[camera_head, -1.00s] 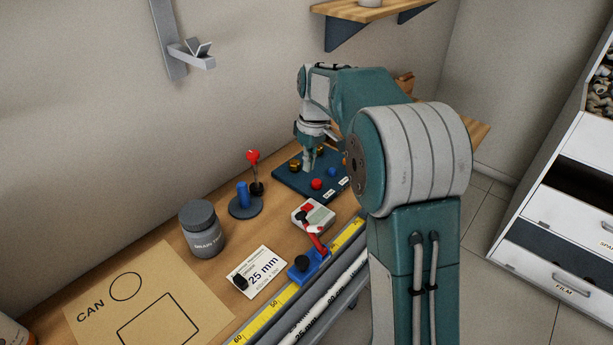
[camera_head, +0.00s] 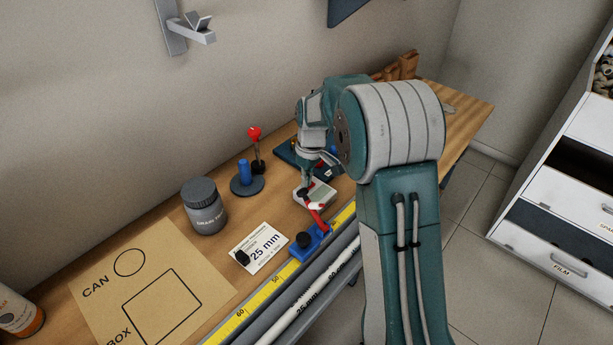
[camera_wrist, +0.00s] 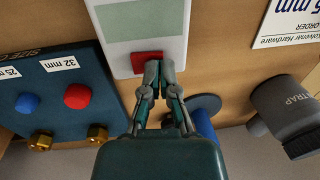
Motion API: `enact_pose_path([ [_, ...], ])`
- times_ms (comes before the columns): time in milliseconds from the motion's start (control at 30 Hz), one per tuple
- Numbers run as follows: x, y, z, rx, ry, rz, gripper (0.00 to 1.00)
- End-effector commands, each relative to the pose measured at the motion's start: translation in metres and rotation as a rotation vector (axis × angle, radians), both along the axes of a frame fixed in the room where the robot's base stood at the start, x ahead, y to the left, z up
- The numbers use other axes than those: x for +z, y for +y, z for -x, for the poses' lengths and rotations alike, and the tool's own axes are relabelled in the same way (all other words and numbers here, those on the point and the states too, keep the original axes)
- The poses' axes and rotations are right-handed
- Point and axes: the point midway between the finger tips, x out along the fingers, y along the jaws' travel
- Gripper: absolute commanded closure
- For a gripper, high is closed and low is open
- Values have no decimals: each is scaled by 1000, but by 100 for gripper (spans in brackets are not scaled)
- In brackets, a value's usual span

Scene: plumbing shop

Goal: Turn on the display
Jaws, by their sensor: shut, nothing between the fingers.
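The display is a small white box (camera_wrist: 172,45) with a blank grey-green screen (camera_wrist: 155,18) and a red button (camera_wrist: 150,60). It lies on the workbench, and the white box also shows in the head view (camera_head: 322,192), partly hidden by my arm. My gripper (camera_wrist: 158,66) is shut and empty, with its fingertips at the red button's edge and covering part of it in the wrist view. I cannot tell whether they touch it. In the head view my gripper (camera_head: 304,192) points down at the box.
A dark board (camera_wrist: 60,90) with blue and red knobs and brass fittings lies beside the display. A blue peg on a round base (camera_head: 246,184), a grey drain jar (camera_head: 204,208), a 25 mm card (camera_head: 263,247) and a blue clamp on the ruler (camera_head: 310,243) stand near.

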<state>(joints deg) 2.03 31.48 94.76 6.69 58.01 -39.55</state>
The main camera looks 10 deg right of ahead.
Motion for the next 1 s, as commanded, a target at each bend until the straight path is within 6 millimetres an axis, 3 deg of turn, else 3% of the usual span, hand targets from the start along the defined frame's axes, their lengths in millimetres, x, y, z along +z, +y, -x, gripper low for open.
enact_pose_path([
  [1000, 0, -12, -8, 0, 1, 1, 100],
])
